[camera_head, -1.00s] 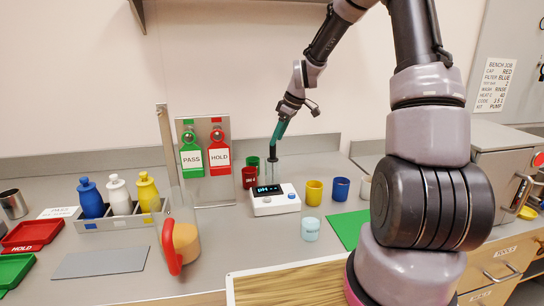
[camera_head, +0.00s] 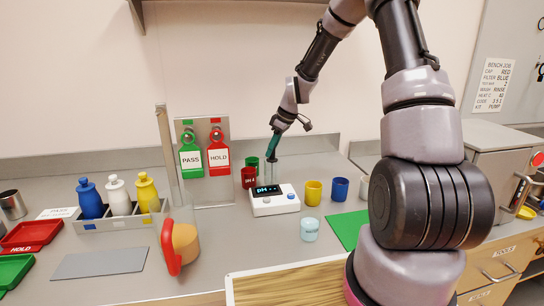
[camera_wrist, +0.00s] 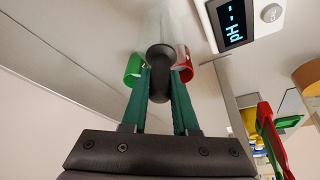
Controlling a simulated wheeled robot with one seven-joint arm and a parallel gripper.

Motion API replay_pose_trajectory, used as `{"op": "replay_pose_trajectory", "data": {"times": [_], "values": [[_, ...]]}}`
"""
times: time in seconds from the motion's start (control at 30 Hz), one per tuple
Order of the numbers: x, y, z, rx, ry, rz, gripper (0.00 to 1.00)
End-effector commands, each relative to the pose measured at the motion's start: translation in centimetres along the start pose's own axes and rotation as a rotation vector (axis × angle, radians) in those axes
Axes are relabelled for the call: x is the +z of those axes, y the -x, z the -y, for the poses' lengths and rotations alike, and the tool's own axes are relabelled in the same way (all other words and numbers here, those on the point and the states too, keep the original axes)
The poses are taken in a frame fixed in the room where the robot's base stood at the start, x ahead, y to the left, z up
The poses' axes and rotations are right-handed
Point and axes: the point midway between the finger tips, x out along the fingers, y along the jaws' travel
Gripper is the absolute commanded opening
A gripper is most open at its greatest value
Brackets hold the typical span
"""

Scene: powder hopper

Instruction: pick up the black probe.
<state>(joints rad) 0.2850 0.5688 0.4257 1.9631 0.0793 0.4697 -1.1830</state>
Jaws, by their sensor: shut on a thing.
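The black probe (camera_wrist: 158,58) shows in the wrist view as a dark round end and shaft between my two green fingers. My gripper (camera_wrist: 159,80) is shut on it. In the head view my gripper (camera_head: 271,154) points down just behind the pH meter, at the top of a clear holder (camera_head: 272,174). The probe's lower part is hidden by its own top and blurs into the clear holder in the wrist view. I cannot tell how deep it sits in the holder.
The white pH meter (camera_head: 275,203) stands just in front. Red (camera_head: 248,178) and green (camera_head: 252,161) cups stand close to the holder. Yellow (camera_head: 314,192) and blue (camera_head: 340,188) cups stand to the right. The PASS/HOLD tag stand (camera_head: 205,160) is to the left.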

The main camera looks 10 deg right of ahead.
Motion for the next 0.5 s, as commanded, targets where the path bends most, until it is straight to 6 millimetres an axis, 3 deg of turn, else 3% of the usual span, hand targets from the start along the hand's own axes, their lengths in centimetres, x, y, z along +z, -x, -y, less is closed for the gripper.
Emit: {"op": "replay_pose_trajectory", "data": {"times": [0.27,0.5], "values": [[-0.2,0.5,0.0,0.001,0.0,-0.001,0.0],[-1.5,3.4,-0.1,0.004,0.002,-0.002,0.0]]}}
